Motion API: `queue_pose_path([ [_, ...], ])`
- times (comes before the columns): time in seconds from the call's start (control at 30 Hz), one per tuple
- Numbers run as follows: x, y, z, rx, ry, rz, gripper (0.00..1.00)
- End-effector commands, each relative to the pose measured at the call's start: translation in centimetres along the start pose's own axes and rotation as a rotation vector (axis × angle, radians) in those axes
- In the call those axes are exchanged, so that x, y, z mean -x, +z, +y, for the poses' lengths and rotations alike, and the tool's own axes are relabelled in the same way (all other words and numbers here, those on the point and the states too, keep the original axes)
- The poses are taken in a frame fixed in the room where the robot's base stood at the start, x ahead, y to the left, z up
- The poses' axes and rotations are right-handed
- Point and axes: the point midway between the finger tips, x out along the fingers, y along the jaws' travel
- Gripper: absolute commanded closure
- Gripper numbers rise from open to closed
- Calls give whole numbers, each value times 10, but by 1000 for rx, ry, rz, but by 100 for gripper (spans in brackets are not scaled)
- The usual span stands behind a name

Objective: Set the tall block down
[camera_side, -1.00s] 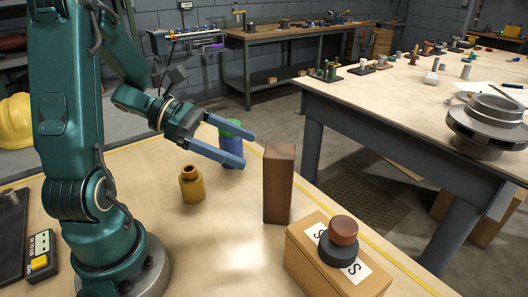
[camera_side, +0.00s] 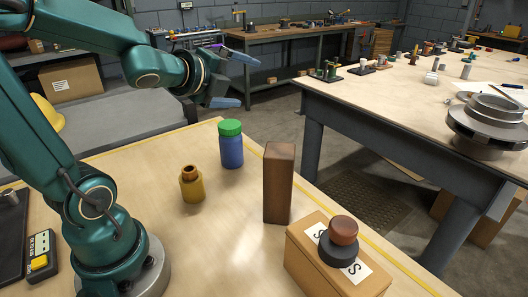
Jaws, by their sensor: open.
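The tall block (camera_side: 278,184) is a brown wooden block standing upright on the light wooden table (camera_side: 150,230), just behind the cardboard box. Nothing is holding it. My gripper (camera_side: 240,78) is open and empty, raised well above the table, up and to the left of the block and clear of it.
A blue jar with a green lid (camera_side: 231,146) and a small yellow-brown bottle (camera_side: 191,184) stand left of the block. A cardboard box (camera_side: 310,268) with a dark and red-brown knob-like piece (camera_side: 340,238) on top is at the front right. A pendant (camera_side: 40,255) lies far left.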

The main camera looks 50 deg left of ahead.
Motion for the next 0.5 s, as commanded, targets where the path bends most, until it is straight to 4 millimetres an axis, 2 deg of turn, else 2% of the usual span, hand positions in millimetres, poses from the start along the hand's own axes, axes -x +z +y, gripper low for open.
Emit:
queue_pose_path([
  [0.1,30,-17,20,490,136,-54,2],
  [0.2,59,-42,47,879,296,-88,2],
  [0.3,91,-70,72,1184,475,-121,2],
  [0.4,120,-94,90,1384,635,-158,2],
  [0.5,140,-109,101,1493,743,-190,2],
])
